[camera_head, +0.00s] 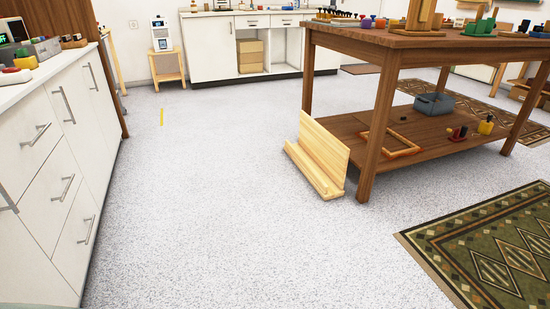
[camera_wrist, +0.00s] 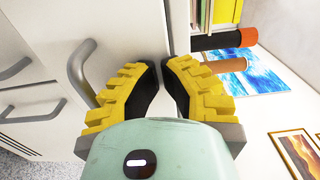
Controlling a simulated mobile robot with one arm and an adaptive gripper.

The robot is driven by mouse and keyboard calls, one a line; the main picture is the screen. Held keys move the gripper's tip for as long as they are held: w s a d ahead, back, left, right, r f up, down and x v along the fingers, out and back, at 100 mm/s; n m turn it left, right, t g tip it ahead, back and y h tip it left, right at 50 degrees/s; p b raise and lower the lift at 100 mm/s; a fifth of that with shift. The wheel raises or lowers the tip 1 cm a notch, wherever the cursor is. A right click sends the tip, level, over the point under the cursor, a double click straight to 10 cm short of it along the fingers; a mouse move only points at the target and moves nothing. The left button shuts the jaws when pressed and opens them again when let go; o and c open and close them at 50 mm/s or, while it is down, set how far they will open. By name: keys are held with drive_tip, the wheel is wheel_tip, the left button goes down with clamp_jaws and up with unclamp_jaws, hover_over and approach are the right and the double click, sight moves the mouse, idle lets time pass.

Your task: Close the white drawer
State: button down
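White drawers (camera_head: 50,205) with grey bar handles line the cabinet at the left in the head view; several fronts look flush, but the cabinet's near end is cut off. In the wrist view a white front panel (camera_wrist: 115,25) bears a grey curved handle (camera_wrist: 82,65). I cannot tell how far this panel stands out. My gripper (camera_wrist: 163,66), with yellow ridged fingers and black pads, is just right of the handle, close to the panel's edge. The fingertips are a narrow gap apart, with nothing clearly held between them. My gripper does not clearly show in the head view.
Books (camera_wrist: 222,12), an orange-and-black roll (camera_wrist: 222,40), a blue print (camera_wrist: 262,72) and framed prints (camera_wrist: 300,150) lie right in the wrist view. The speckled floor (camera_head: 200,200) is open beside the cabinet. A wooden table (camera_head: 385,100) and leaning wooden stand (camera_head: 322,158) are rightward.

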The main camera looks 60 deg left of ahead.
drive_tip(key=shift+d, duration=0.3)
